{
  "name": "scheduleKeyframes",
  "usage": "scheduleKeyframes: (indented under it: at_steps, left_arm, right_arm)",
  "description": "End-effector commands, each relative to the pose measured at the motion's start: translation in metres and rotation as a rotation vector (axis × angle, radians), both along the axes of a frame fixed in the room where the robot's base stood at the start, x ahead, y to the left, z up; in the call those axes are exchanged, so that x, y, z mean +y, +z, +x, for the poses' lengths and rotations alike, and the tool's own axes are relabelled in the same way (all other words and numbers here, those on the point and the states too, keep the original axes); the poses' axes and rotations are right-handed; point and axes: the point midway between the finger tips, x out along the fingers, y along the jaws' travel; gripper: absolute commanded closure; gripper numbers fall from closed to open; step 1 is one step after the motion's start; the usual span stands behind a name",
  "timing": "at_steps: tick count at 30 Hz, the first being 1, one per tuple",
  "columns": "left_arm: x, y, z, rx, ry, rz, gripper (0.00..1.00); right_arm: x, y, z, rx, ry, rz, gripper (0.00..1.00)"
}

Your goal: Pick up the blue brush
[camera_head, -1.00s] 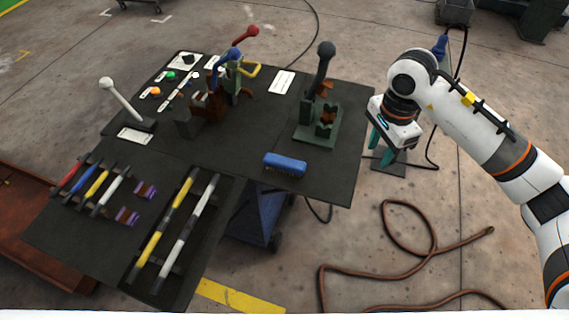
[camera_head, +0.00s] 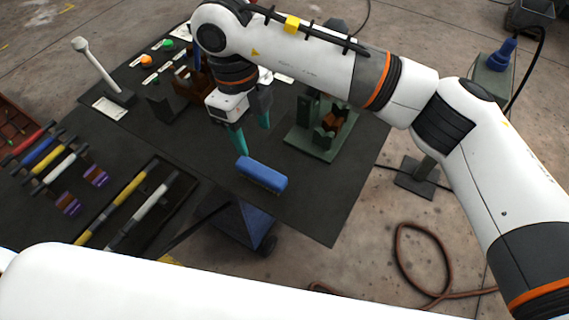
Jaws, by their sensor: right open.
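The blue brush (camera_head: 262,173) lies on the dark table (camera_head: 310,200) near its front right edge, with its blue back up and dark bristles below. My right gripper (camera_head: 252,138) hangs over the table just behind the brush. Its two teal fingers point down and are apart, with nothing between them. The left fingertip is close to the back left end of the brush; I cannot tell whether it touches. My left gripper is out of view.
A green stand (camera_head: 320,135) is right of my gripper. A white-knobbed lever (camera_head: 95,65) stands at the back left. Yellow and white bars (camera_head: 140,210) lie in a tray at the front left. A brown hose (camera_head: 420,260) is on the floor.

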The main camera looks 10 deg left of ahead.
Motion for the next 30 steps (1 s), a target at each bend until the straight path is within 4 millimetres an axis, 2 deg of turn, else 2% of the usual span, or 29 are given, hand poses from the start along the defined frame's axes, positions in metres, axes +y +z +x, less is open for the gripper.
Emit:
scheduleKeyframes:
  at_steps: [5, 10, 16, 23, 27, 30]
  left_arm:
    - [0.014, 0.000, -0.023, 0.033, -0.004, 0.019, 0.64]
    - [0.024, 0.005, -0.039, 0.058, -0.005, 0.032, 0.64]
    - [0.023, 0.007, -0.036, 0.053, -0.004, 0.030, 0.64]
    - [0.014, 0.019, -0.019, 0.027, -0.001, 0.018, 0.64]
    - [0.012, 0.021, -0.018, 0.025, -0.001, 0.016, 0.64]
    - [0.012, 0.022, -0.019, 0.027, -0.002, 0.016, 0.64]
  right_arm:
    - [0.004, -0.016, -0.006, -0.007, -0.025, -0.013, 0.44]
    - [0.000, -0.046, -0.007, -0.004, -0.024, -0.011, 0.44]
    - [-0.002, -0.066, -0.008, -0.008, -0.023, -0.010, 0.44]
    - [-0.009, -0.091, -0.011, -0.004, -0.023, -0.012, 0.44]
    - [-0.011, -0.111, -0.012, -0.006, -0.023, -0.011, 0.44]
    - [-0.011, -0.118, -0.012, -0.008, -0.022, -0.009, 0.44]
